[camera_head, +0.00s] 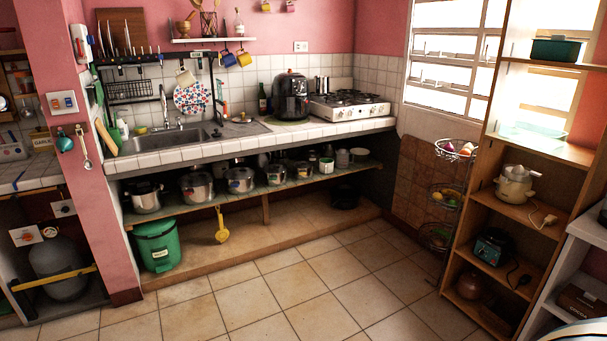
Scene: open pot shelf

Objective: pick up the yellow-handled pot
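Several metal pots stand in a row on the open shelf (205,206) under the tiled counter. From the left, a lidded pot (147,197), a wider pot (197,189), another lidded pot (240,181) and a smaller pot (276,175) show. They are small in the picture, and I cannot tell which one has yellow handles. Neither of my grippers is in the head view.
A green bin (158,246) stands under the shelf at the left. The counter (245,143) overhangs the pots. A wooden rack (515,222) and a wire basket stand (446,195) are at the right. The tiled floor (290,290) in front of the shelf is clear.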

